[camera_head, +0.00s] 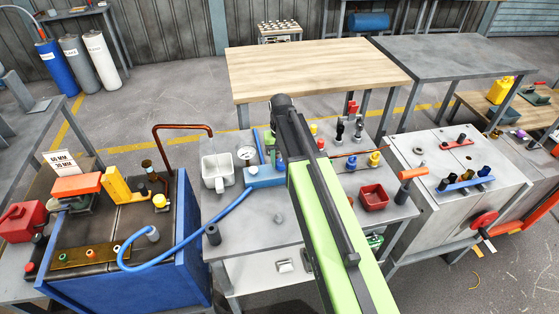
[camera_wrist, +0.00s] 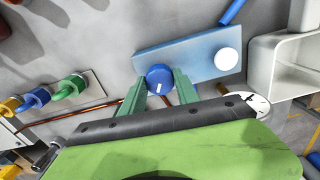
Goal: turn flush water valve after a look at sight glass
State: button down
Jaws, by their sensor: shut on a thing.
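A blue round knob (camera_wrist: 159,77) with a white line mark sits at one end of a pale blue block (camera_wrist: 190,52) in the wrist view. My gripper (camera_wrist: 160,84) has its two green fingers on either side of the knob, shut on it. A white round disc (camera_wrist: 228,59) lies at the block's other end; I cannot tell whether it is the sight glass.
A white dial gauge (camera_head: 247,153) and a white basin (camera_head: 218,173) stand close to the block. A blue hose (camera_head: 190,236) runs left from it. Several coloured valves (camera_wrist: 45,95) line a copper pipe on the far side. A red tray (camera_head: 373,197) is at right.

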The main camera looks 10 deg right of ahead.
aim_at(281, 162)
jog(key=m, duration=1.1)
jog(key=shift+s+m, duration=0.1)
jog(key=shift+m, duration=0.3)
dwell(0.4)
jog(key=c, duration=0.9)
grip_release()
notch_tip(281, 162, up, 18)
jog(key=p, duration=1.7)
jog(key=shift+f, duration=0.25)
